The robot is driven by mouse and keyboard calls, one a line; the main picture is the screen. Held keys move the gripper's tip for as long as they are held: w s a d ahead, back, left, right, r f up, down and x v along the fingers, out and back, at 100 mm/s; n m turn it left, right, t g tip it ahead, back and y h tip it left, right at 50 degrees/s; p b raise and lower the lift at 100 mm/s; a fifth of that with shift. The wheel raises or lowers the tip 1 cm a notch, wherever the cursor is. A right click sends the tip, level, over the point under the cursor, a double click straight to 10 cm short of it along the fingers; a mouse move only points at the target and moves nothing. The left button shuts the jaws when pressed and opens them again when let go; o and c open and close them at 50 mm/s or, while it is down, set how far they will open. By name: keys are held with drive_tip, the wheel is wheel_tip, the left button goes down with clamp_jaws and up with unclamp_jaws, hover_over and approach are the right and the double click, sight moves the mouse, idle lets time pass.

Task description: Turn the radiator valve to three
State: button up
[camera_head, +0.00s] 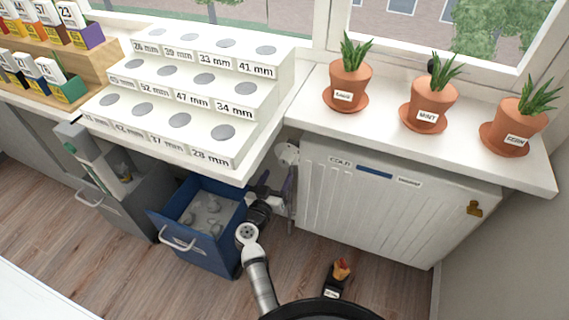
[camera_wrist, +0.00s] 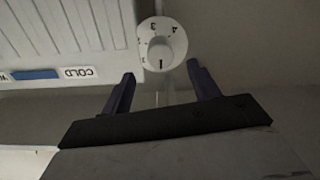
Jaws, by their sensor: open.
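The radiator valve (camera_wrist: 162,44) is a round white dial with a raised centre knob and dark numbers around its face. In the wrist view 3 and 4 show near its top and 1 near its bottom; the set number is unclear. In the head view the valve (camera_head: 287,153) sits at the radiator's left end, under the sill. My gripper (camera_wrist: 160,72) is open, its two dark fingers spread to either side below the dial, with nothing seen between them. It also shows in the head view (camera_head: 279,187), just below the valve. The white radiator (camera_head: 395,203) carries a blue strip and a COLD label.
Three potted plants (camera_head: 350,85) stand on the sill above the radiator. A white stepped stand (camera_head: 225,140) with size labels overhangs on the left. A blue open drawer (camera_head: 205,258) and a grey drawer (camera_head: 125,205) stick out below. A small labelled item (camera_head: 335,280) is on the floor.

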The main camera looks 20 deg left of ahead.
sight(284, 164)
drive_tip(key=w, duration=0.7)
drive_tip(key=shift+w+b, duration=0.25)
drive_tip(key=shift+b, duration=0.15)
drive_tip(key=c, duration=1)
